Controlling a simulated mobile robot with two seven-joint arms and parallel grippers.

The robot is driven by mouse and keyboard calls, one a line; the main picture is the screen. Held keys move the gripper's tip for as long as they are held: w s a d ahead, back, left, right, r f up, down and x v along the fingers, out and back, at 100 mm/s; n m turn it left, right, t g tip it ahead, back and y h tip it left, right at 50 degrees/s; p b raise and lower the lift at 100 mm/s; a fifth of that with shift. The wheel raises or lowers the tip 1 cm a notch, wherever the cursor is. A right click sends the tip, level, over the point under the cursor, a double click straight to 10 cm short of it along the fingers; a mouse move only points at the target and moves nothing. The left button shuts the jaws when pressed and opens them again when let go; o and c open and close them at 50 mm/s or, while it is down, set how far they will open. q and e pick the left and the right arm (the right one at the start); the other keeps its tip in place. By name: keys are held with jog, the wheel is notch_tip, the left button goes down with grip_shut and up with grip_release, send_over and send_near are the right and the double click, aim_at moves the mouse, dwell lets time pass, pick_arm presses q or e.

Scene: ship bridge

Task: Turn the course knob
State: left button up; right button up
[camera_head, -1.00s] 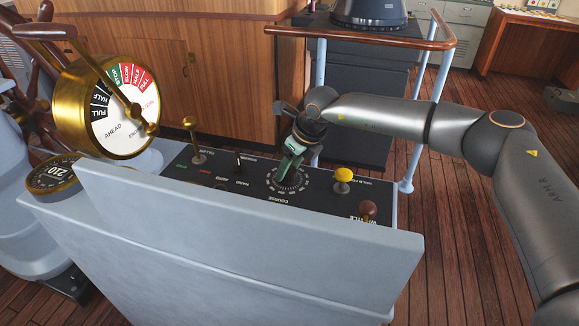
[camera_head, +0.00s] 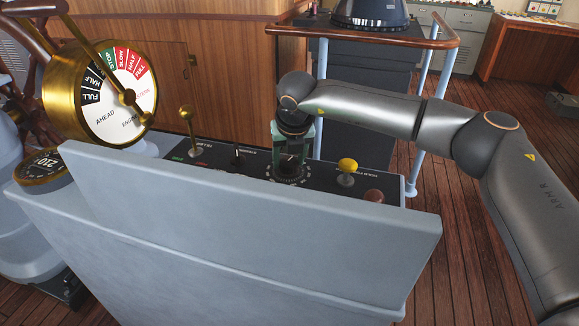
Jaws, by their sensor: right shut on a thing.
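The course knob (camera_head: 289,170) sits on the dark top panel of the grey console, inside a ring of white dial marks. My right gripper (camera_head: 290,158) points down over it from above and is shut on the knob; the fingers hide much of it. My right arm comes in from the right. My left gripper is not in the picture.
A brass lever (camera_head: 188,130) and a small black switch (camera_head: 237,155) stand left. The brass engine telegraph (camera_head: 110,92) rises at the left. The console's raised grey front panel (camera_head: 240,215) partly blocks the view.

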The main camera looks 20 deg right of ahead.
jog(key=shift+m+h+b, duration=0.4)
jog(key=shift+m+b, duration=0.4)
jog(key=shift+m, duration=0.5)
jog(key=o, duration=1.4)
jog(key=shift+c, duration=0.2)
jog(key=shift+r, duration=0.1)
jog(key=v, duration=1.2)
jog(key=shift+r, duration=0.2)
jog(key=shift+a+r, duration=0.1)
jog(key=shift+a, duration=0.05)
